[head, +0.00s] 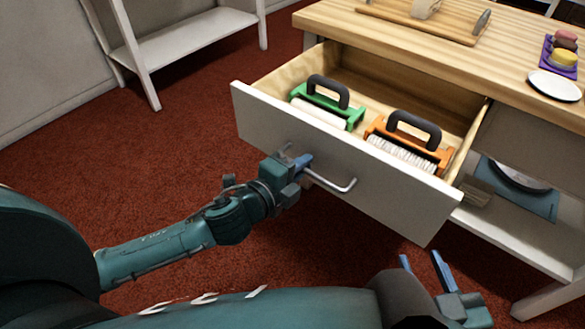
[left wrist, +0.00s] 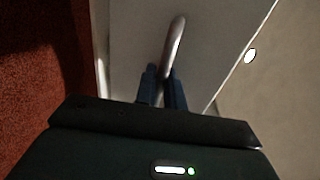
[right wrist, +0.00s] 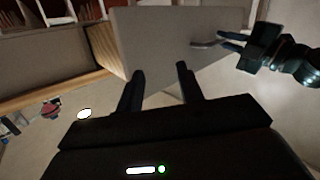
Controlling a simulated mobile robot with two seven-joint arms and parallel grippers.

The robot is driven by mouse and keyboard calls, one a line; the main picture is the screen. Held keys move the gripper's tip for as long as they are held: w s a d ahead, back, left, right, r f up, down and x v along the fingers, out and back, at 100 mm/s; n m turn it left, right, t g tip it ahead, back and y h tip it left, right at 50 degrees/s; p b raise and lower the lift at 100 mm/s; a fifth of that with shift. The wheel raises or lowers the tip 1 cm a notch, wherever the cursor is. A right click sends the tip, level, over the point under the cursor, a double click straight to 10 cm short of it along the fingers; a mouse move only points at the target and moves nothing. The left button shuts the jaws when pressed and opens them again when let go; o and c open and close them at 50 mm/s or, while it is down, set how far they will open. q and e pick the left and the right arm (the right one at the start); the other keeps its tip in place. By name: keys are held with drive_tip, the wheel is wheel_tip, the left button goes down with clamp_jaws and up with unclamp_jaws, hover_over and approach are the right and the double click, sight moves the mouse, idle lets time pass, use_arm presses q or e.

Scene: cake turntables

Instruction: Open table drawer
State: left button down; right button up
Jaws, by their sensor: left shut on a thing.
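The table drawer (head: 350,165) is pulled well out of the wooden-topped table (head: 400,45), and its inside shows. Its front is light grey with a metal bar handle (head: 335,186). My left gripper (head: 303,163) is shut on the left part of this handle; the left wrist view shows the handle (left wrist: 176,40) between the blue fingers (left wrist: 162,88). My right gripper (head: 425,262) is open and empty, low in front of the drawer's right end. The right wrist view shows its fingers (right wrist: 160,85) apart, with the drawer front (right wrist: 165,45) beyond them.
A green-framed tool (head: 328,104) and an orange-framed brush (head: 408,143), both with black handles, lie in the drawer. A white plate (head: 553,86) and a purple tray (head: 560,55) are on the tabletop. A white shelf (head: 190,38) stands at the back left. Red carpet is clear to the left.

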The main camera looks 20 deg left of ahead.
use_arm(q)
drive_tip(key=x, duration=0.2)
drive_tip(key=r+p+x, duration=0.1)
drive_tip(key=x, duration=0.1)
drive_tip(key=shift+w+f, duration=0.15)
use_arm(e)
drive_tip(key=shift+s+d+g, duration=0.15)
drive_tip(key=shift+d+g, duration=0.1)
drive_tip(key=shift+g, duration=0.45)
use_arm(q)
drive_tip(key=c, duration=1.6)
unclamp_jaws()
use_arm(e)
drive_tip(key=shift+r+m, duration=0.1)
drive_tip(key=shift+m, duration=0.2)
use_arm(q)
drive_tip(key=p+v, duration=0.1)
drive_tip(key=v, duration=1.2)
use_arm(e)
drive_tip(key=shift+s+g+h, duration=0.35)
drive_tip(key=shift+g+h, duration=0.05)
drive_tip(key=shift+g, duration=0.1)
